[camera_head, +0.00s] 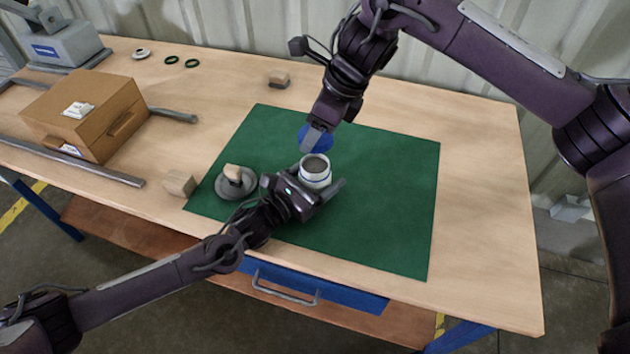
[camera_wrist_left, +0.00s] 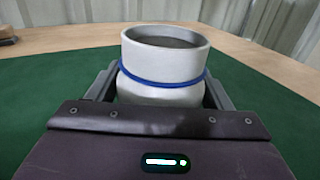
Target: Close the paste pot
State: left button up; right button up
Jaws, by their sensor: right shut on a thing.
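The paste pot (camera_head: 315,172) is a white open-topped cup with a blue ring and a dark inside. It stands upright on the green mat (camera_head: 385,215). In the left wrist view the pot (camera_wrist_left: 163,75) stands between my left fingers. My left gripper (camera_head: 318,176) is open around it, one finger on each side; contact is hard to tell. My right gripper (camera_head: 312,140) points down just above and behind the pot. It is shut on a round blue lid (camera_head: 322,138), which is partly hidden by the fingers. The pot's mouth is uncovered.
A grey round piece with a wooden block (camera_head: 235,181) sits on the mat's left part. Wooden blocks (camera_head: 179,183) (camera_head: 279,79) stand left of and behind the mat. A brown box (camera_head: 85,115) stands farther left. The mat's right side is clear.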

pick_arm(q)
jog(key=c, duration=1)
pick_arm(e)
send_over(310, 165)
jog(key=d, duration=0.1)
jog(key=shift+s+f, duration=0.2)
jog(key=shift+f, duration=2.2)
jog(key=shift+f, duration=0.1)
jog(key=shift+f, duration=0.8)
jog(key=shift+f, duration=0.55)
